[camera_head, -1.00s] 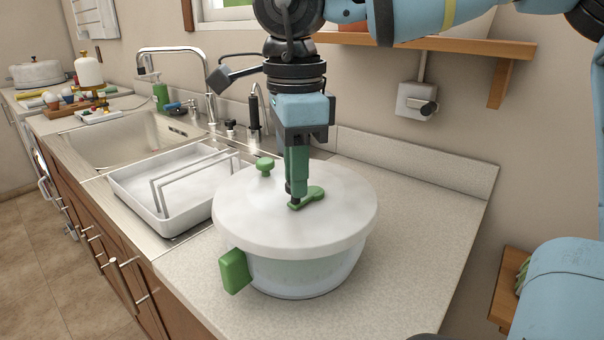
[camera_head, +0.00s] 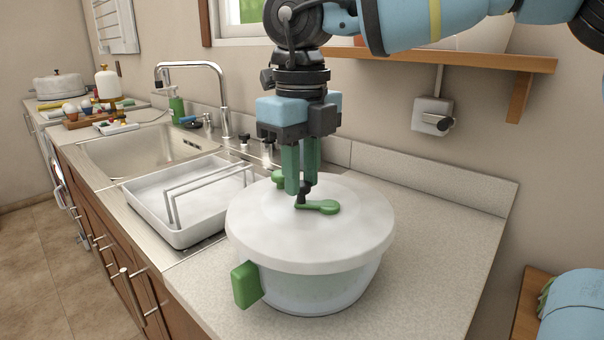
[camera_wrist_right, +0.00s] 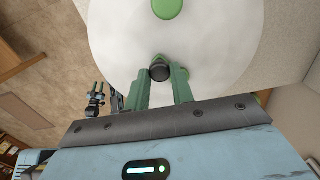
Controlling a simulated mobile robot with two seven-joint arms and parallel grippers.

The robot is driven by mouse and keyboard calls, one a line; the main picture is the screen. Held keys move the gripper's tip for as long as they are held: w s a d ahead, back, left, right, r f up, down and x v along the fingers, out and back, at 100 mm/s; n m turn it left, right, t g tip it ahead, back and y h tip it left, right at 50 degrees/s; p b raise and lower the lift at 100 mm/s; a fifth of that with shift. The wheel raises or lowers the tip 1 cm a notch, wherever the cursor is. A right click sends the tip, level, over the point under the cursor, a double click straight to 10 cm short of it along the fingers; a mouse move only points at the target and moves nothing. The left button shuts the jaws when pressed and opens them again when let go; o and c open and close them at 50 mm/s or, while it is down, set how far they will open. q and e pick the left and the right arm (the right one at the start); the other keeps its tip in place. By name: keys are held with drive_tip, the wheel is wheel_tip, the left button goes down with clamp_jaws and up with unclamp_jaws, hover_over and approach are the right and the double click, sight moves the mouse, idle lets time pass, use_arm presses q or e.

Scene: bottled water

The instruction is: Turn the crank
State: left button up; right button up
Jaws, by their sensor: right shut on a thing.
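A white-lidded bowl (camera_head: 300,235) with a clear body and a green side handle (camera_head: 246,284) stands on the counter. The green crank (camera_head: 322,207) lies on the lid; its wide end is to the right, and its dark knob (camera_head: 303,188) stands at the left end. My right gripper (camera_head: 303,186) points down from above, its green fingers closed around the knob. The right wrist view shows the dark knob (camera_wrist_right: 160,73) between the fingertips, with the crank's green wide end (camera_wrist_right: 167,8) beyond.
A green knob (camera_head: 279,179) sits at the lid's back edge, close behind the fingers. A white tray (camera_head: 168,232) with a wire rack stands left of the bowl, near the sink (camera_head: 140,152). The counter (camera_head: 440,235) right of the bowl is clear. A wooden shelf (camera_head: 450,60) hangs above.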

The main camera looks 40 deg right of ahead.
drive_tip(key=m, duration=0.2)
drive_tip(key=d+m, duration=0.1)
drive_tip(key=m, duration=0.1)
drive_tip(key=shift+w+d, duration=0.2)
drive_tip(key=shift+w, duration=0.2)
drive_tip(key=shift+w+d+m, duration=0.1)
drive_tip(key=shift+d+m, duration=0.15)
drive_tip(key=shift+m, duration=0.65)
drive_tip(key=shift+d+m, duration=0.25)
drive_tip(key=shift+m, duration=0.65)
drive_tip(key=shift+d, duration=0.1)
drive_tip(key=o, duration=1)
drive_tip(key=shift+r, duration=0.1)
wheel_tip(320, 180, up, 8)
drive_tip(key=shift+f+p, duration=0.2)
drive_tip(key=shift+p, duration=0.25)
